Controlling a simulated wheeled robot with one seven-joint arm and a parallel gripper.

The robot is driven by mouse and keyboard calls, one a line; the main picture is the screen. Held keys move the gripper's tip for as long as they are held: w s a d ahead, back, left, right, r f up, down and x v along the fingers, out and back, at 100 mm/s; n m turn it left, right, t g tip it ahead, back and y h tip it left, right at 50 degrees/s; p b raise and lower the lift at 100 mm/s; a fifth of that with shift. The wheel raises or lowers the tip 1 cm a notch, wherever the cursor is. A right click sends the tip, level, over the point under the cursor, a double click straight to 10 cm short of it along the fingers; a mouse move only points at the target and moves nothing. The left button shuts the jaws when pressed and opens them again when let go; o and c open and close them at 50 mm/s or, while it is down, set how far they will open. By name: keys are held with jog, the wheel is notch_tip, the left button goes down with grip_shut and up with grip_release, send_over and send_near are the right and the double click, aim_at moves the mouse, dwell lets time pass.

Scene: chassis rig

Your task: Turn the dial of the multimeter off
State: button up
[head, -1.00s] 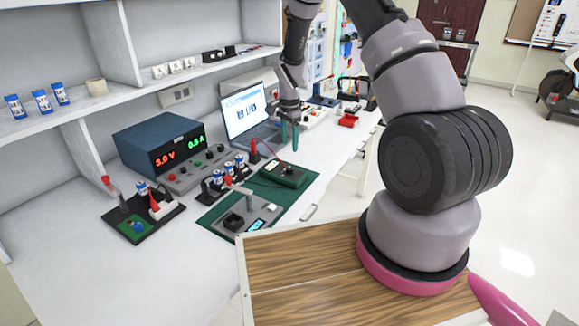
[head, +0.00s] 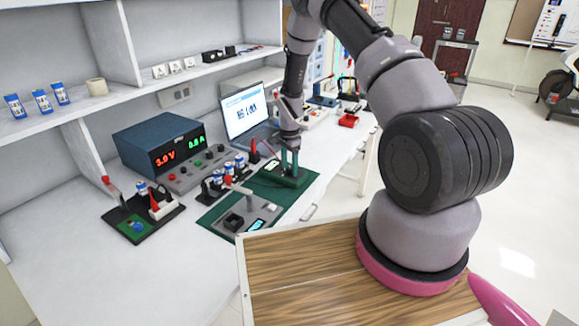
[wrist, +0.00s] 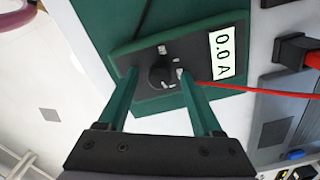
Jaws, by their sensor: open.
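The multimeter (head: 270,171) is a dark box with a green rim, lying on the green mat (head: 210,215) at the bench's front edge. In the wrist view the multimeter (wrist: 195,45) shows a display reading 0.0 A and a round black dial (wrist: 161,74). My gripper (head: 289,172) is over the multimeter in the head view and hides part of it. In the wrist view my gripper (wrist: 157,85) is open, its two green fingers on either side of the dial with gaps between. I cannot tell whether the fingertips touch the multimeter's face.
A red lead (wrist: 255,89) runs from the multimeter near the right finger. A power supply (head: 165,145) and a laptop (head: 245,112) stand behind. A grey device (head: 245,213) with a lever is on the mat's front part.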

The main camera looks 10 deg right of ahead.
grip_shut()
